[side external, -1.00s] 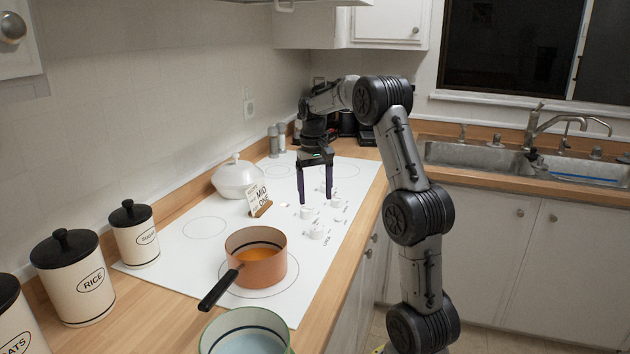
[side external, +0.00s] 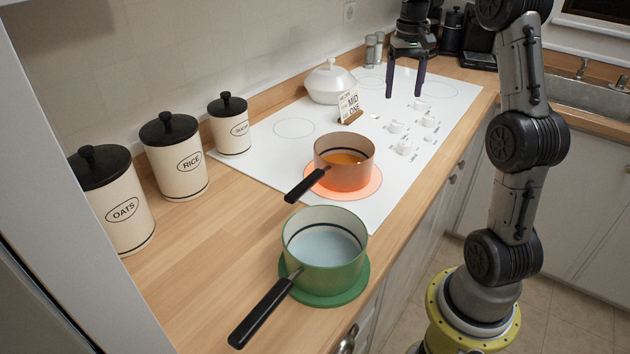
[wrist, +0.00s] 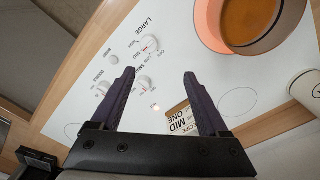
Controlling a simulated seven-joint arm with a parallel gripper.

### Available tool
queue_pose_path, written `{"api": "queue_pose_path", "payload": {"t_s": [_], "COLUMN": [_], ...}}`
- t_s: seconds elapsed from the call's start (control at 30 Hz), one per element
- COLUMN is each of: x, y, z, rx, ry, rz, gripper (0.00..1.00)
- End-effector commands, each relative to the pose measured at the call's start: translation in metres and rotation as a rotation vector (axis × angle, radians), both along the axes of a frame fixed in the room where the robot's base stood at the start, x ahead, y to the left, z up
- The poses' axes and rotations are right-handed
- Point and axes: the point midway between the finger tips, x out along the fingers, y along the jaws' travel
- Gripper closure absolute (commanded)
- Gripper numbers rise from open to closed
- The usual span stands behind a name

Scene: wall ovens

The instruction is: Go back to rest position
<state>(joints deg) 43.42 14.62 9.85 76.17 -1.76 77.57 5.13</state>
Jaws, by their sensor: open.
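My gripper (side external: 405,86) hangs over the far part of the white cooktop (side external: 287,154), with its two dark fingers apart and nothing between them. In the wrist view my gripper (wrist: 163,95) is also open and empty, above the control knobs (wrist: 138,47) and the small "MID ONE" sign (wrist: 180,122). The knobs (side external: 404,147) also show in the side view, nearer the camera than the fingers. The copper pot (side external: 331,151) with orange liquid sits on a burner that glows orange-red. My gripper is well clear of it.
A green pot (side external: 345,262) with pale liquid stands on a green round mat (side external: 360,283) near the counter's front edge. Labelled canisters (side external: 179,168) line the wall. A white lidded dish (side external: 328,90) and the sign (side external: 349,106) stand behind the knobs.

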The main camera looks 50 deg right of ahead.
Motion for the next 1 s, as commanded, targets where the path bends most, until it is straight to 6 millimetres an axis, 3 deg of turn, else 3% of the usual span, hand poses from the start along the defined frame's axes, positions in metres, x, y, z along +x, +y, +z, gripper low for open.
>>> {"api": "queue_pose_path", "payload": {"t_s": [0.1, 0.2, 0.43, 0.57, 0.7, 0.83, 1.0], "x": [0.013, 0.007, -0.039, -0.078, -0.121, -0.148, -0.160], "y": [0.055, 0.112, 0.221, 0.266, 0.298, 0.311, 0.312], "z": [0.042, 0.066, 0.084, 0.074, 0.046, 0.015, -0.016], "rx": [-0.051, -0.082, -0.131, -0.148, -0.158, -0.160, -0.158], "ry": [-0.062, -0.114, -0.241, -0.316, -0.392, -0.429, -0.425], "rz": [0.116, 0.227, 0.475, 0.609, 0.737, 0.807, 0.826], "gripper": [0.22, 0.22, 0.22, 0.22, 0.22, 0.22, 0.22]}}
